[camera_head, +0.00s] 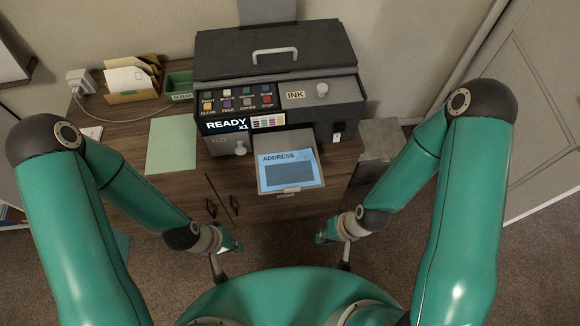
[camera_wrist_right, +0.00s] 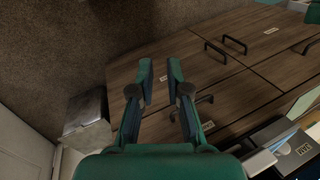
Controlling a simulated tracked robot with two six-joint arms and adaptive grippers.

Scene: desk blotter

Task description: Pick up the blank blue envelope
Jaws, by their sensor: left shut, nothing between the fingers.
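A blue envelope (camera_head: 302,158) lies on the pulled-out front tray (camera_head: 262,184) of the dark printer (camera_head: 275,75). It bears the word ADDRESS and a dark rectangle, so it does not look blank. I see no other blue envelope for certain. My left gripper (camera_head: 230,250) is shut and empty, below and left of the tray. My right gripper (camera_head: 328,238) is below and right of the tray, apart from it. In the right wrist view my right gripper (camera_wrist_right: 160,72) has its fingers apart with nothing between them.
The printer stands on a wooden cabinet (camera_head: 150,200) with dark handles. A holder with pale envelopes (camera_head: 130,80), a green tray (camera_head: 180,84) and a pale green sheet (camera_head: 172,146) are on its left. A grey box (camera_head: 381,150) is right of the cabinet.

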